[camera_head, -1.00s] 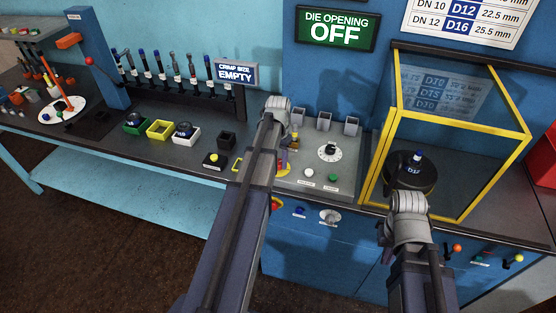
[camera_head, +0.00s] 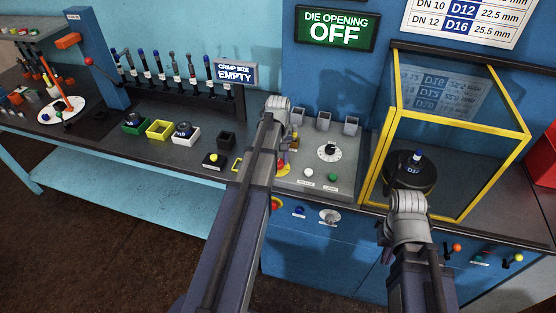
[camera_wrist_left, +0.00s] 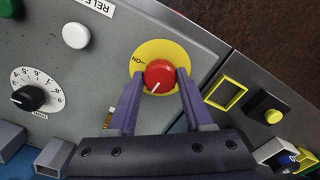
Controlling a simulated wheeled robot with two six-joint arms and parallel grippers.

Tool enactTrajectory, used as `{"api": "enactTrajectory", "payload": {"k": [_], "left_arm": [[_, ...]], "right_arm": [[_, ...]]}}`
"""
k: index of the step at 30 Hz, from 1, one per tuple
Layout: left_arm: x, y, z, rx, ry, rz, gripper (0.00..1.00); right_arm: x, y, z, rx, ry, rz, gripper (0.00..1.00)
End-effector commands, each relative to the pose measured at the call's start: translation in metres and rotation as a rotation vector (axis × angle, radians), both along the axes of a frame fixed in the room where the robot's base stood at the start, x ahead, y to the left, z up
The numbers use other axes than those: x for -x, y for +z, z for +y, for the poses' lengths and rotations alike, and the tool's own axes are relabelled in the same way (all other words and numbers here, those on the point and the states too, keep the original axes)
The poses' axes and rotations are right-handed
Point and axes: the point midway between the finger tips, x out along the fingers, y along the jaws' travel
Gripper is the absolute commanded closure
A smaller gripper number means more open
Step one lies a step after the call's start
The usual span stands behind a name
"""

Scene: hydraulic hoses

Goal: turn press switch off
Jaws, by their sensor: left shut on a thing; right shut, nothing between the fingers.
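The press switch is a red round knob (camera_wrist_left: 159,76) with a white pointer line, on a yellow disc (camera_wrist_left: 178,50) on the grey control panel. An "ON" label shows at the disc's edge; any other label is hidden. My left gripper (camera_wrist_left: 160,84) is shut on the knob, one finger on each side, in the left wrist view. In the head view my left gripper (camera_head: 278,135) hides most of the switch. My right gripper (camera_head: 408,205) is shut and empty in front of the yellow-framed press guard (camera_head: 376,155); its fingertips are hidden.
The panel also holds a white button (camera_wrist_left: 76,35), a black dial (camera_wrist_left: 30,98) and a green button (camera_head: 332,177). A sign (camera_head: 336,29) reads "DIE OPENING OFF". Coloured trays (camera_head: 160,129) stand on the bench left of my left arm.

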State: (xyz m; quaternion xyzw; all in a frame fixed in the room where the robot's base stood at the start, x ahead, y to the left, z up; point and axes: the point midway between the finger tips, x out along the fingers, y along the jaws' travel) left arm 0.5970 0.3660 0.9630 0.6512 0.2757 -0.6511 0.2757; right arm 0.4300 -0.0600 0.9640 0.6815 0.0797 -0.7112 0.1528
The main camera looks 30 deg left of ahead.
Motion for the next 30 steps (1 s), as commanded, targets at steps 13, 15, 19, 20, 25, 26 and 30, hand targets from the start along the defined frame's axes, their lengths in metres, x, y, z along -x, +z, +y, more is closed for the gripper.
{"api": "enactTrajectory", "payload": {"k": [13, 15, 19, 20, 25, 26, 30], "left_arm": [[-0.0001, 0.0000, -0.0002, 0.000, 0.120, 0.000, 1.00], [-0.0001, 0.0000, -0.0002, 0.000, 0.124, 0.000, 1.00], [-0.0001, 0.0000, -0.0002, 0.000, 0.125, 0.000, 1.00], [-0.0001, 0.0000, -0.0002, 0.000, 0.126, 0.000, 1.00], [0.0000, 0.0000, -0.0001, 0.000, 0.125, 0.000, 1.00], [0.0000, 0.0000, -0.0001, 0.000, 0.125, 0.000, 0.48], [-0.0001, 0.0000, -0.0001, 0.000, 0.124, 0.000, 0.32]], "right_arm": [[0.0000, 0.0000, 0.0000, 0.000, 0.000, 0.000, 1.00], [0.0000, 0.0000, 0.0000, 0.000, 0.000, 0.000, 1.00], [0.0000, 0.0000, 0.0000, 0.000, 0.000, 0.000, 1.00], [0.0000, 0.0000, 0.0000, 0.000, 0.000, 0.000, 1.00], [0.0000, 0.0000, 0.0000, 0.000, 0.000, 0.000, 1.00], [0.0000, 0.0000, 0.0000, 0.000, 0.000, 0.000, 1.00], [0.0000, 0.0000, 0.0000, 0.000, 0.000, 0.000, 1.00]]}}
